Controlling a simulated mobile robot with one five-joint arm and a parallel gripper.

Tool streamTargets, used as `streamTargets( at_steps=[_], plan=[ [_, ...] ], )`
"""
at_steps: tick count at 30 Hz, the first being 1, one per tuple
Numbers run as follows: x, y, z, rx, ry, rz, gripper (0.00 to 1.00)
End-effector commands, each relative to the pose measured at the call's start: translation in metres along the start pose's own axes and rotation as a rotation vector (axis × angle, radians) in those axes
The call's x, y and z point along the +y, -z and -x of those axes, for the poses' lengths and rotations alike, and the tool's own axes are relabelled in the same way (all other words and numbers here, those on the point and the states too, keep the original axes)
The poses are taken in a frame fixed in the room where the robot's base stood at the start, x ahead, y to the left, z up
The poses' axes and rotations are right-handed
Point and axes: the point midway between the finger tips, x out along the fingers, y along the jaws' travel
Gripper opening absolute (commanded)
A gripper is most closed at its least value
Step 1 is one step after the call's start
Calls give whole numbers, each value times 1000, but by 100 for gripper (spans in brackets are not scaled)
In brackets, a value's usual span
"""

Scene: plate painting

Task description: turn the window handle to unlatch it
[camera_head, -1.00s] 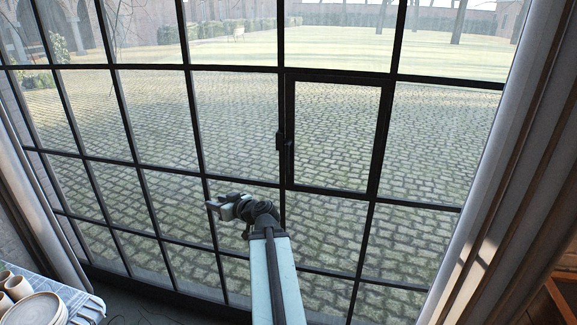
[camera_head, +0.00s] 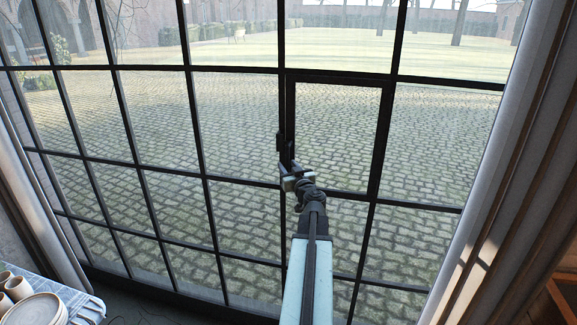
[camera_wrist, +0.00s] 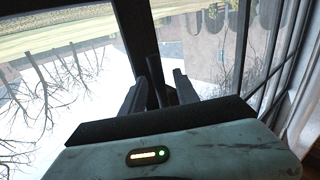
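The window handle (camera_head: 280,143) is a dark upright piece on the left edge of the small framed pane (camera_head: 337,130). The pane sits closed in the black window grid. My gripper (camera_head: 289,172) is just below the handle at the pane's lower left corner, covering the handle's lower end. In the wrist view, my gripper's two dark fingers (camera_wrist: 160,92) stand apart. A dark bar, which looks like the handle (camera_wrist: 154,78), stands between them with thin gaps on both sides. Whether a finger touches it, I cannot tell.
Black window bars (camera_head: 196,120) and glass surround the gripper. A grey curtain (camera_head: 500,165) hangs at the right, another (camera_head: 38,205) at the left. A table with plates (camera_head: 38,310) and cups (camera_head: 17,287) is at the lower left.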

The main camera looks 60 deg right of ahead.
Motion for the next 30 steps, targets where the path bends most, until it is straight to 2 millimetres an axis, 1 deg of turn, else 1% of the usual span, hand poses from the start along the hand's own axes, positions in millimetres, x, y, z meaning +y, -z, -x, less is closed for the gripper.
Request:
streamTargets(
  at_steps=[1, 3, 9, 11, 12, 13, 30],
  plan=[
    [0, 0, -8, 0, 1, 0, 37],
    [0, 0, -11, 0, 1, 0, 37],
    [0, 0, -10, 0, 1, 0, 37],
    [0, 0, -10, 0, 1, 0, 20],
    [0, 0, -10, 0, 1, 0, 9],
    [0, 0, -10, 0, 1, 0, 1],
    [0, 0, -10, 0, 2, 0, 0]
  ],
)
